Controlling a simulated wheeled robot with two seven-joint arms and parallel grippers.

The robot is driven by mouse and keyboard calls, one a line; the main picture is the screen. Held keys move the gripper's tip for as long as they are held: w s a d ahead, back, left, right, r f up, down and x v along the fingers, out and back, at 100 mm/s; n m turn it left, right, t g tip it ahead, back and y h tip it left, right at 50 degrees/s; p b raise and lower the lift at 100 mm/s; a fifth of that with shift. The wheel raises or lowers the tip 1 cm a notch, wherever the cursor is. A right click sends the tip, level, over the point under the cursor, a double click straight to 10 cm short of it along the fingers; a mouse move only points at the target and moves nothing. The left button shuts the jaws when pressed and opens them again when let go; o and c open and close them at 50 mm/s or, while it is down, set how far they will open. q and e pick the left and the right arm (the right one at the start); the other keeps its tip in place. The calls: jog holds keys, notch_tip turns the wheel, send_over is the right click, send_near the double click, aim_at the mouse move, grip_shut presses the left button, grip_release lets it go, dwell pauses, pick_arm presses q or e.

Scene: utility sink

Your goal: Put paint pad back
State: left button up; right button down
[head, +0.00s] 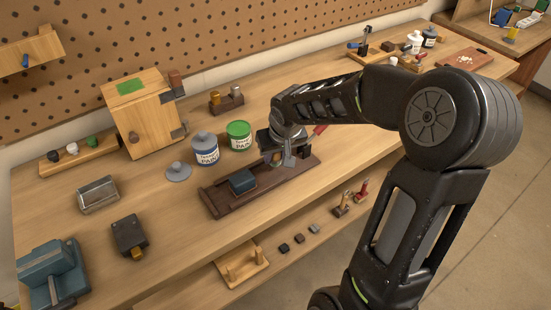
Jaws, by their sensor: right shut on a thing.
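A long dark brown wooden tray (215,202) lies on the workbench. A blue block (243,181), which looks like a pad, sits in its left half. My right gripper (282,160) points down over the tray's right half. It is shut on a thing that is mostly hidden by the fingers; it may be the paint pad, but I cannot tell. I also cannot tell whether it touches the tray. A small dark block (304,151) shows just right of the fingers. My left gripper is out of view.
A blue-grey paint can (205,148) and a green-topped can (239,134) stand behind the tray, with a grey lid (178,173) to their left. A wooden cabinet (146,118) stands at the back left. The bench left of the tray has free room.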

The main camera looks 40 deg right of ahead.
jog(key=shift+f, duration=0.95)
jog(key=shift+f, duration=0.15)
jog(key=c, duration=1.1)
grip_release()
jog(key=shift+r, duration=0.45)
jog(key=v, duration=1.1)
jog(key=shift+s+a+r, duration=0.1)
jog(key=shift+s+r, duration=0.05)
jog(key=shift+r, duration=0.05)
